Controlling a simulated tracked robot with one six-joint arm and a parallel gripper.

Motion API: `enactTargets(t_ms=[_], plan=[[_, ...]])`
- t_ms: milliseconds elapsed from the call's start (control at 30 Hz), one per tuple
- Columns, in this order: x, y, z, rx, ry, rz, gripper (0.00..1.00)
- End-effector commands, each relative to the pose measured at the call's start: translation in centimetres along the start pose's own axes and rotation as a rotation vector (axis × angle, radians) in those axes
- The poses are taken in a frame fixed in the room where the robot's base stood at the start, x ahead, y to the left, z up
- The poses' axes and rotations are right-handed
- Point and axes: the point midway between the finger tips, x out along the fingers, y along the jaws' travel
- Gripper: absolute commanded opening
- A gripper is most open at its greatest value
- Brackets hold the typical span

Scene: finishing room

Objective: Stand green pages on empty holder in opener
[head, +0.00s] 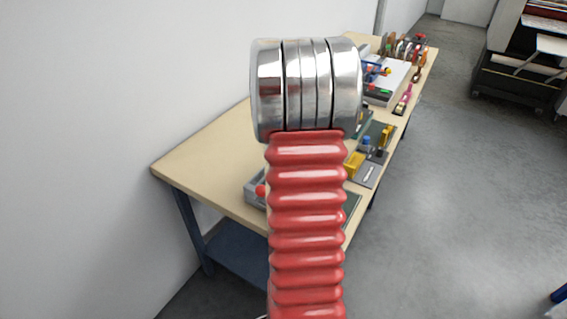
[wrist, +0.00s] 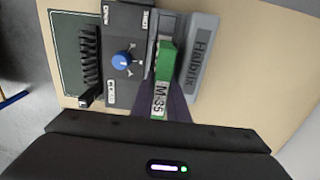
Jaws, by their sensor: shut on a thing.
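In the wrist view my gripper (wrist: 167,82) is shut on a narrow green piece (wrist: 165,60), which I take for the green pages. A white label (wrist: 160,101) reading M-35 shows just below the green, between the dark fingers. The green piece is between a dark box with a blue knob (wrist: 124,58) and a grey part marked Halbrik (wrist: 201,52). I cannot tell whether it touches either or what is under it. The empty holder cannot be made out. In the head view my red arm hides my gripper and much of the bench.
A dark green panel (wrist: 68,45) with a row of black teeth (wrist: 90,58) lies left of the box. The long wooden bench (head: 205,160) stands along the wall. A yellow block (head: 353,164) and several tools are on it.

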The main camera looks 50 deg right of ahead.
Motion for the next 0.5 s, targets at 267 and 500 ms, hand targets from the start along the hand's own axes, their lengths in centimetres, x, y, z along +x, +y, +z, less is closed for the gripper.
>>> enactTargets(t_ms=[267, 500], plan=[[0.39, -0.01, -0.02, 0.0, 0.001, 0.0, 0.0], [0.72, -0.03, -0.03, 0.0, 0.001, -0.001, 0.0]])
